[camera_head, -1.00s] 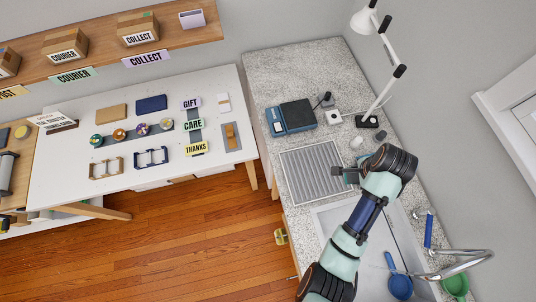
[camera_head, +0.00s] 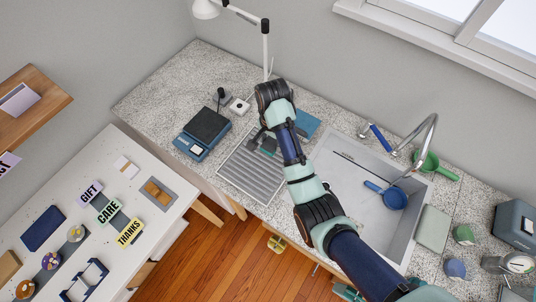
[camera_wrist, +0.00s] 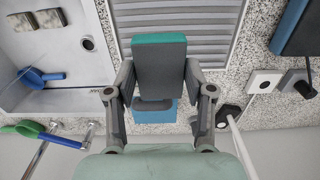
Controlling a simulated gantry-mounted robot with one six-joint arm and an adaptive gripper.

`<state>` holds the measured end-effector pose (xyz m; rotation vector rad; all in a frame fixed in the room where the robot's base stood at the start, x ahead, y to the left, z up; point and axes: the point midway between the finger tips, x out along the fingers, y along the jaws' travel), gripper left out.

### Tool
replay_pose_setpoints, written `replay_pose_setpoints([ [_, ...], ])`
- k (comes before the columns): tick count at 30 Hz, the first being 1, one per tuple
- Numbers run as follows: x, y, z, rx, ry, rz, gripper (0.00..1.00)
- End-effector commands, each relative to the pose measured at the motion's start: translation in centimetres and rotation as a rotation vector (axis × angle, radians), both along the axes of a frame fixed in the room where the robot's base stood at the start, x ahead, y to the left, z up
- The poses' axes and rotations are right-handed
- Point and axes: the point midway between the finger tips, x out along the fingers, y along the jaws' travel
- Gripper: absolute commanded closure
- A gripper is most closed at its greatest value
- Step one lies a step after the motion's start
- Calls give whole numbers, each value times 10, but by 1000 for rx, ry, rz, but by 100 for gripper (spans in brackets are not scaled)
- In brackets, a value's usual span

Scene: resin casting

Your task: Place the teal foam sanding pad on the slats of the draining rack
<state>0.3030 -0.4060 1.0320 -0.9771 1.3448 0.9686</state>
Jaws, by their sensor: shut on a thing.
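The sanding pad, a block with a teal layer and a grey face (camera_wrist: 160,68), is between the fingers of my gripper (camera_wrist: 160,80). The gripper is shut on its two sides. In the head view my gripper (camera_head: 262,143) is at the wall-side end of the draining rack, with a bit of the teal pad (camera_head: 269,146) showing. The rack (camera_head: 243,176) is a grey slatted tray on the speckled counter. Its slats also show behind the pad in the wrist view (camera_wrist: 213,40). Whether the pad touches the slats I cannot tell.
A blue block-like thing (camera_head: 307,123) stands beside the rack, next to my arm. The sink (camera_head: 345,180) lies to the right with a blue scoop (camera_head: 393,197). A blue scale (camera_head: 203,132) and a lamp (camera_head: 265,45) are nearby. The rack's near slats are clear.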

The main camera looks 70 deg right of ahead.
Motion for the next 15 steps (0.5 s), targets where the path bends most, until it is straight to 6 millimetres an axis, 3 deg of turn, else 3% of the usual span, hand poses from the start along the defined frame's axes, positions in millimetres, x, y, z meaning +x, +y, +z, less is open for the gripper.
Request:
replay_pose_setpoints([
  [1,0,0,-24,1,1,0,70],
  [6,0,1,-60,2,2,0,70],
  [15,0,0,-81,0,0,0,70],
])
